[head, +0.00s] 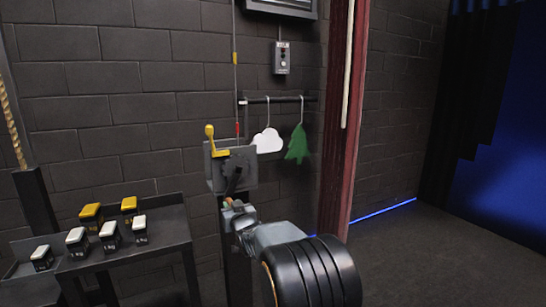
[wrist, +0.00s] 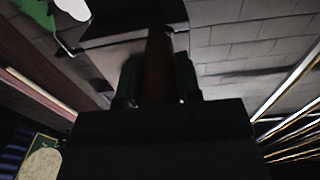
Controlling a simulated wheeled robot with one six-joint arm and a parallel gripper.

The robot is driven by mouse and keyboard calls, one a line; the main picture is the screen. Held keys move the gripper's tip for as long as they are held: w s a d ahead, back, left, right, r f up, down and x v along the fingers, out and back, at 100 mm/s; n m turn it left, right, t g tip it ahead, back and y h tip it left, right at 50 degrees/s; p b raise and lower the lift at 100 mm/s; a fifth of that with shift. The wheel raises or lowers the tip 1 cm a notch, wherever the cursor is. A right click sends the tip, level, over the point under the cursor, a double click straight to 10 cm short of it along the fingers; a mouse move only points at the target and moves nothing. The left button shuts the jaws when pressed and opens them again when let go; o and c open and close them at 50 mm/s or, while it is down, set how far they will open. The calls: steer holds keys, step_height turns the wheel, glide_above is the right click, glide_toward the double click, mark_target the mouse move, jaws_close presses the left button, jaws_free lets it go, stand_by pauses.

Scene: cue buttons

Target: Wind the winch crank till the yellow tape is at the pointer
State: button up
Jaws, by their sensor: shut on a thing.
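The winch (head: 218,172) is a grey box on a dark post, with a yellow lever on top. Its dark crank arm (head: 235,180) points down toward my gripper (head: 236,212). In the wrist view, the brown crank handle (wrist: 160,62) stands between the two fingers of my gripper (wrist: 158,82), which is shut on it. The handle is mostly hidden in the head view. The yellow tape (head: 235,57) is on the thin vertical line, high on the wall. A small red mark, apparently the pointer (head: 238,128), is well below the tape.
A rail with a white cloud (head: 268,140) and a green tree (head: 297,145) hangs right of the winch. A control box (head: 282,57) is above it. Open floor lies right.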

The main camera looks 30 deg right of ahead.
steer(key=shift+r, duration=0.25)
steer(key=shift+w+a+r+b, duration=0.1)
steer(key=shift+a+r, duration=0.35)
steer(key=shift+a, duration=0.25)
steer(key=shift+w+a+r+b, duration=0.1)
steer(key=shift+a+r+b, duration=0.05)
steer(key=shift+a+r, duration=0.45)
steer(key=shift+w+a+r+b, duration=0.1)
steer(key=shift+a+r, duration=0.25)
steer(key=shift+a, duration=0.45)
steer(key=shift+w+a+r+p, duration=0.1)
steer(key=shift+a+r+p, duration=0.25)
steer(key=shift+r, duration=0.4)
steer(key=shift+s+a+r+p, duration=0.1)
steer(key=shift+a+r+p, duration=0.1)
steer(key=shift+a+r, duration=0.4)
steer(key=shift+w+a+r+p, duration=0.1)
steer(key=shift+a+r+p, duration=0.15)
steer(key=shift+r, duration=0.65)
steer(key=shift+r, duration=0.1)
